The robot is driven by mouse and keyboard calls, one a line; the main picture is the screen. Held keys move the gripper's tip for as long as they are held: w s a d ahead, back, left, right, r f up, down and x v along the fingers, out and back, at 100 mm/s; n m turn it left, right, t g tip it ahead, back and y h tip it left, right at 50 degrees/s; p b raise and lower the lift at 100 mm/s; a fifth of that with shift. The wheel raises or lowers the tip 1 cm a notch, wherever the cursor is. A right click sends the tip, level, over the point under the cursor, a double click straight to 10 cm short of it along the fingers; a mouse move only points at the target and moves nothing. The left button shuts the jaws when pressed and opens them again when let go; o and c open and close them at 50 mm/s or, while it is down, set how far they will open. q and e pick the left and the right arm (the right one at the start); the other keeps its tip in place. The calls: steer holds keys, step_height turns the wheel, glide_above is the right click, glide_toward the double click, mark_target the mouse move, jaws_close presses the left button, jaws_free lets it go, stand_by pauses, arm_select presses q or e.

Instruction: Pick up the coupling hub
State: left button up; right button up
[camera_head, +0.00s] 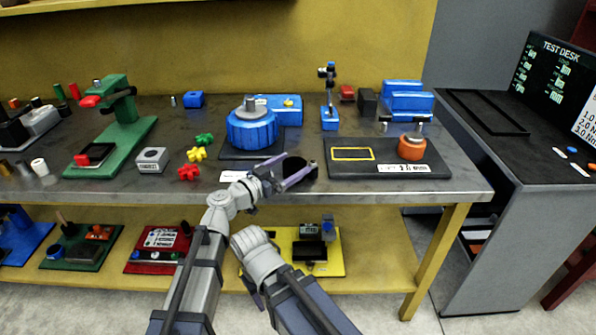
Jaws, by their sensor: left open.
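My left gripper (297,171) is open over the front of the workbench, its two long fingers spread and pointing right. A dark round piece (305,167) sits at the fingers, partly covered by them; I cannot tell for sure whether it is the coupling hub. A grey metal cylinder (250,103) stands on top of the round blue positioner (251,131), behind the gripper. Small star-shaped pieces in red (188,173), yellow (196,154) and green (204,139) lie left of it. My right arm is folded low in front of the bench, its gripper mostly hidden.
A black board (345,172) with a yellow-outlined rectangle and an orange cylinder (411,147) lies to the right. A grey block (151,159) and a green press (122,125) stand left. Blue units (405,96) stand behind. The lower shelf holds several boards.

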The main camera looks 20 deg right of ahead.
arm_select(q)
steer(key=shift+c, duration=0.2)
jaws_close()
stand_by(0.5)
